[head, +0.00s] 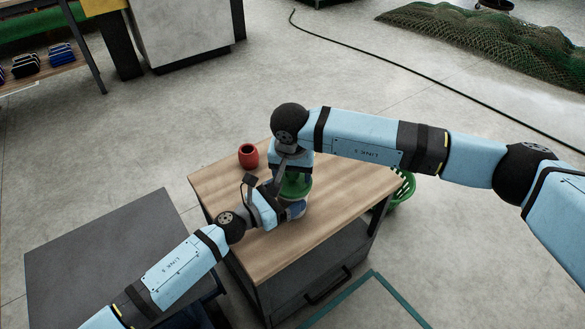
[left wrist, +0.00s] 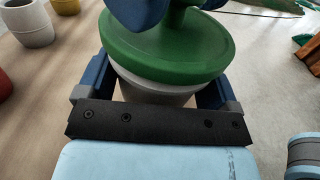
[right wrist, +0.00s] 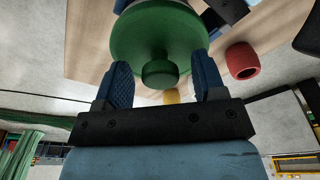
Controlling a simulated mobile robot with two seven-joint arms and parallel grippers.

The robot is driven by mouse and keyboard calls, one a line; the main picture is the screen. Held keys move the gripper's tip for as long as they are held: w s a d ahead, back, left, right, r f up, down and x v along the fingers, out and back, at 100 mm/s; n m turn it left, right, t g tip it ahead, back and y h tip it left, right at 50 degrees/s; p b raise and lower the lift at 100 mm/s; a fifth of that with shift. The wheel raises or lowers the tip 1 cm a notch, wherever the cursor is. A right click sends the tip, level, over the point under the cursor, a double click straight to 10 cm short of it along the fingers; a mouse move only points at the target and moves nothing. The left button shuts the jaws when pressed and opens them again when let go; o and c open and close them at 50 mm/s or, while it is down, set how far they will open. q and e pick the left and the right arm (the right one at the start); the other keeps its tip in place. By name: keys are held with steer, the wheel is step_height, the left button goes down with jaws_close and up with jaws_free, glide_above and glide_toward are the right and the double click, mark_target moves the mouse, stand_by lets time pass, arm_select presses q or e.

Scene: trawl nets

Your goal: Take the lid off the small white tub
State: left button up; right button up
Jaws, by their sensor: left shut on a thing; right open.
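The small white tub (left wrist: 160,92) stands on the wooden worktop with a round green lid (left wrist: 165,58) on it. The lid also shows in the head view (head: 295,186) and the right wrist view (right wrist: 160,30). My left gripper (left wrist: 155,85) is shut on the tub's sides, below the lid. My right gripper (right wrist: 160,68) is open above the lid, its fingers on either side of the lid's green knob (right wrist: 160,74). I see a gap between knob and fingers there. In the head view the arms hide most of the tub.
A red cup (head: 248,156) stands on the wooden worktop (head: 325,240) behind my left gripper. A pale cup (left wrist: 35,22) and a yellow cup (left wrist: 66,5) show in the left wrist view. A green basket (head: 403,187) is beside the worktop's right side. The worktop's front is clear.

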steer(key=c, duration=1.1)
steer(key=shift+r, duration=0.2)
steer(key=shift+r, duration=0.95)
steer(key=shift+r, duration=2)
arm_select(q)
steer(key=o, duration=1.1)
